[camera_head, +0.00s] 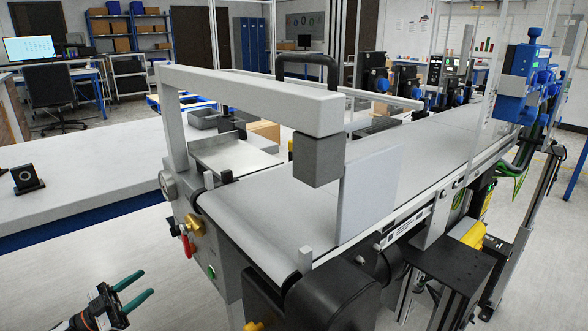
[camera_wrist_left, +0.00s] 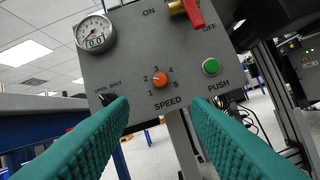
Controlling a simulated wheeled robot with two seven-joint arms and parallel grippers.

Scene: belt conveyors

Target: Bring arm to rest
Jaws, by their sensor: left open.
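My left gripper (camera_head: 147,284) is at the lower left of the head view, with its two green fingers apart and nothing between them. It hangs over the floor, in front of the white table and to the left of the conveyor's control panel. In the left wrist view, its textured green fingers (camera_wrist_left: 158,112) frame the grey control panel (camera_wrist_left: 120,62) from below. That panel carries a round gauge (camera_wrist_left: 95,32), an orange speed knob (camera_wrist_left: 160,80), a green push button (camera_wrist_left: 211,66) and a red-handled valve (camera_wrist_left: 193,12). My right gripper is not in view.
The belt conveyor (camera_head: 262,205) runs from the front centre to the back right under a grey frame (camera_head: 245,95). A white table (camera_head: 90,170) stands at the left, with a small black device (camera_head: 27,178) on it. Open floor lies at the lower left.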

